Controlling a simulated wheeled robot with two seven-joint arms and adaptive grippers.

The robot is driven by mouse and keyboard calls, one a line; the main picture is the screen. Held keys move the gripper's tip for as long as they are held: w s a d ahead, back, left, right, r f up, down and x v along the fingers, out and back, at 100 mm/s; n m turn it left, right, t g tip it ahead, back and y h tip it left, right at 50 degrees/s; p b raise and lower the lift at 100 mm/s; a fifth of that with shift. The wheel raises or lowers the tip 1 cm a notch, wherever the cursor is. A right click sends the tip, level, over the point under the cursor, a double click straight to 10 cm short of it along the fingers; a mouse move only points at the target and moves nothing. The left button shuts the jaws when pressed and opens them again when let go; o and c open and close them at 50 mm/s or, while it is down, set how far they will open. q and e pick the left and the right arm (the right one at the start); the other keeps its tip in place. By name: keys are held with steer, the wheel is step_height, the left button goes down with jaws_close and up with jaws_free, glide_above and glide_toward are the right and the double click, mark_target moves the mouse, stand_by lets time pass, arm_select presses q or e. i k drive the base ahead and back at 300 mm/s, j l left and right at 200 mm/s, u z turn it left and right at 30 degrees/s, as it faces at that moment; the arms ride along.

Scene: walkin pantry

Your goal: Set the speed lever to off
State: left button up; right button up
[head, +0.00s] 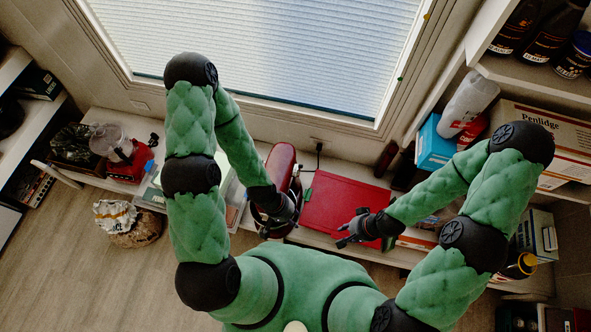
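A red appliance that looks like a stand mixer (281,160) stands on the low counter below the window. Its rounded red top shows, and its lower part is largely covered by my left forearm and hand. I cannot make out the speed lever. My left gripper (284,222) is at the near end of the mixer, close to or touching it; its fingers are too small and dark to read. My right gripper (345,230) is over the near edge of a red board, to the right of the mixer, with its fingers apart and nothing between them.
The flat red board (340,196) lies right of the mixer. A black cord runs to a wall outlet (318,143). A red-based food processor (130,166) stands on the left counter, with a sack (135,230) on the floor. Shelves with a blue box (434,148) and bottles crowd the right.

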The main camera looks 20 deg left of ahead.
mark_target(300, 166)
steer(key=k+l+u, duration=0.1)
steer(key=u, duration=0.25)
steer(key=k+u, duration=0.4)
steer(key=u, duration=0.25)
